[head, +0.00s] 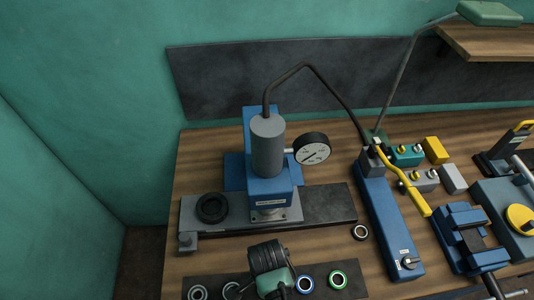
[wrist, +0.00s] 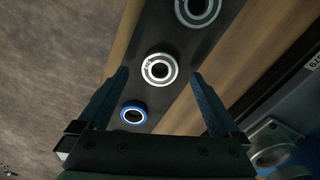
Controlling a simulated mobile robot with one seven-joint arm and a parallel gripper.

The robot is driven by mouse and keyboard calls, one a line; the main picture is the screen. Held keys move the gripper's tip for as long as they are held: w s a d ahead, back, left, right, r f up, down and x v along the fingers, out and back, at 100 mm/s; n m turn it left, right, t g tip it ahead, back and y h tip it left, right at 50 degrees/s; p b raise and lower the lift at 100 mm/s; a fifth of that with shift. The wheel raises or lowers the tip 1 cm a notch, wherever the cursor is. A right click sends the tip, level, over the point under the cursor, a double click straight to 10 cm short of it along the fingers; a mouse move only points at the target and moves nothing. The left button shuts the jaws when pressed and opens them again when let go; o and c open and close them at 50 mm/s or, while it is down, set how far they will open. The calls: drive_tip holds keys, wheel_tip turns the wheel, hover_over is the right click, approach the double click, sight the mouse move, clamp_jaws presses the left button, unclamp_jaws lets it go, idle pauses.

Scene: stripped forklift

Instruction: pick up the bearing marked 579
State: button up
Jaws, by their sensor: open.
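In the wrist view my gripper (wrist: 160,75) is open and empty, its two blue fingers apart. A silver bearing (wrist: 147,76) with small dark marks on its ring lies between and beyond the fingertips; I cannot read the marks. A blue-ringed bearing (wrist: 123,118) lies nearer, between the fingers, and another silver bearing (wrist: 184,15) is at the top edge. In the head view the row shows a silver bearing (head: 198,293), a second silver one (head: 230,290) partly hidden by my arm, the blue one (head: 304,284) and a green one (head: 338,279). No 579 is legible on any bearing.
The bearings lie on a dark strip (head: 358,283) at the bench's front. A lone silver bearing (head: 360,232) lies on the wood. Behind stands a blue press (head: 268,189) with a gauge (head: 312,149). A long blue tool (head: 390,225) and a vise (head: 462,225) stand right.

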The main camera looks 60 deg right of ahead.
drive_tip(key=shift+f, duration=1.1)
drive_tip(key=c, duration=1.6)
